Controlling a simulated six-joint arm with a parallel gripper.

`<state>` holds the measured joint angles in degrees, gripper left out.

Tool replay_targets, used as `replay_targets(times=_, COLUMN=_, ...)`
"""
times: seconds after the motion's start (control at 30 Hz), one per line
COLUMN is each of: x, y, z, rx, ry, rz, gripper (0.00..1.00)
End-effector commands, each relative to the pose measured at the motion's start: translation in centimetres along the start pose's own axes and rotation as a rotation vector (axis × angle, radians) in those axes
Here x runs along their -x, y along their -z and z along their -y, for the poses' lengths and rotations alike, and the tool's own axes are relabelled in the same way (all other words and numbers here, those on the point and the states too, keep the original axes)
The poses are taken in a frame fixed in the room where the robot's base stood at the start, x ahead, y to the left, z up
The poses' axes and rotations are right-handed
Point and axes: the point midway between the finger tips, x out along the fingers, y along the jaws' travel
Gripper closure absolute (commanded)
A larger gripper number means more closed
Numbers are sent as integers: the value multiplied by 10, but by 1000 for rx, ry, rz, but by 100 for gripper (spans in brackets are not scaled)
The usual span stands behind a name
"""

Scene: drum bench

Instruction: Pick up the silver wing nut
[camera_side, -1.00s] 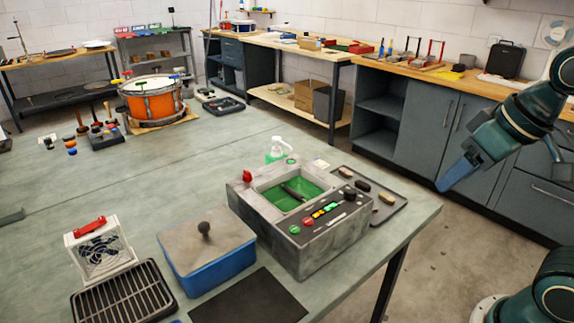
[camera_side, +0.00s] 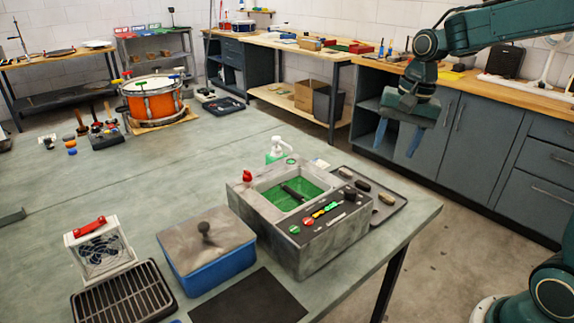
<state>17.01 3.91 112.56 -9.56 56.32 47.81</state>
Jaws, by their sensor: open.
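My gripper (camera_side: 398,139) hangs in the air at the right, beyond the right edge of the bench. Its two blue fingers point down and stand apart, with nothing between them. I cannot make out a silver wing nut in this view. It may be too small to tell or hidden. A grey box machine (camera_side: 312,251) with a green-lined basin (camera_side: 292,192) stands on the bench, to the left of and below my gripper. A dark bar lies in the basin.
A dark tray (camera_side: 398,207) with several small pieces lies behind the machine. A blue lidded box (camera_side: 208,262), a wire rack (camera_side: 122,297), a fan unit (camera_side: 98,252) and a black mat (camera_side: 255,300) fill the front. An orange drum (camera_side: 152,101) stands farther back. The bench's middle left is clear.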

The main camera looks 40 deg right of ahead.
Motion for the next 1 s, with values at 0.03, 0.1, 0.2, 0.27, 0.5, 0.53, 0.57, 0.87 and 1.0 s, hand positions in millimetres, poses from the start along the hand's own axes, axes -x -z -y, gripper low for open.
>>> replay_targets(times=0.03, x=-8, y=10, z=1, rx=-45, ry=-11, rz=16, gripper=45)
replay_targets(times=0.1, x=-19, y=23, z=3, rx=-109, ry=-23, rz=34, gripper=45)
replay_targets(times=0.2, x=-35, y=41, z=4, rx=-202, ry=-42, rz=60, gripper=45)
replay_targets(times=0.27, x=-45, y=52, z=4, rx=-256, ry=-54, rz=74, gripper=45)
replay_targets(times=0.5, x=-82, y=86, z=0, rx=-444, ry=-97, rz=123, gripper=45)
replay_targets(times=0.53, x=-85, y=89, z=-1, rx=-460, ry=-100, rz=127, gripper=45)
replay_targets(times=0.57, x=-88, y=91, z=-2, rx=-474, ry=-104, rz=131, gripper=45)
replay_targets(times=0.87, x=-98, y=99, z=-4, rx=-524, ry=-114, rz=142, gripper=45)
replay_targets(times=1.0, x=-101, y=98, z=-4, rx=-523, ry=-115, rz=142, gripper=45)
